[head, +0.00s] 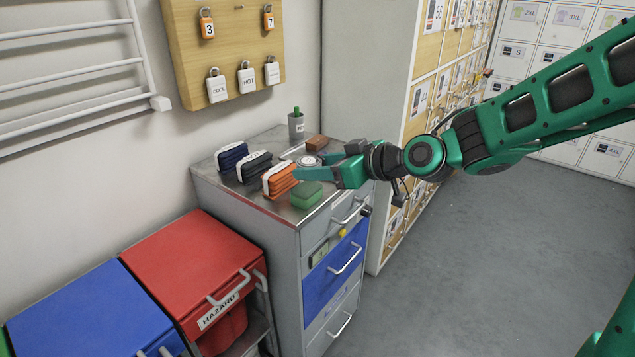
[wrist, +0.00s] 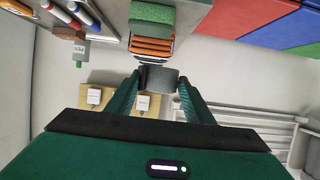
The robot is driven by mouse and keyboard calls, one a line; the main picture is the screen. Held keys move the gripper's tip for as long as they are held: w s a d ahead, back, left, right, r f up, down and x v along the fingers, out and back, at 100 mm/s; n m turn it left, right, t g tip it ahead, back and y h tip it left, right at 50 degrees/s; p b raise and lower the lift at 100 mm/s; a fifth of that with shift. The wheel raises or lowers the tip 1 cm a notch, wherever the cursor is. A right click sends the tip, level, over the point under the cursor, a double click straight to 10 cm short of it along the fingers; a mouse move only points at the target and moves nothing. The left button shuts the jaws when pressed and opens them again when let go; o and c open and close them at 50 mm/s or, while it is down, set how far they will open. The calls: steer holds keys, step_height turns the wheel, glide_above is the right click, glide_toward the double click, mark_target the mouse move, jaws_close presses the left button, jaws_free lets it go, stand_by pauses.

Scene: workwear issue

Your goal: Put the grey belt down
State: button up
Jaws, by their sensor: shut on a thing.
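My gripper (wrist: 162,90) is shut on the grey belt (wrist: 160,78), which shows in the wrist view as a grey roll between the fingertips. In the head view my gripper (head: 312,172) is over the top of the grey drawer cabinet (head: 262,206), close to an orange folded bundle (head: 279,180) and a green block (head: 305,195). I cannot pick out the belt in the head view. In the wrist view the orange bundle (wrist: 152,47) and green block (wrist: 152,13) show just beyond the belt; I cannot tell if they touch it.
A navy bundle (head: 231,156) and a dark green bundle (head: 253,167) stand left of the orange one. A grey cup (head: 296,125), a brown block (head: 317,142) and a round item (head: 308,160) take up the back. Red (head: 190,260) and blue (head: 90,310) bins stand left.

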mark_target(314, 191)
steer(key=w, duration=0.1)
steer(key=w+f, duration=0.2)
steer(key=shift+w+a+f, duration=0.15)
steer(key=shift+w+a, duration=0.1)
steer(key=shift+w, duration=0.1)
steer(key=shift+f, duration=2)
steer(key=o, duration=1.1)
steer(key=v, duration=1.2)
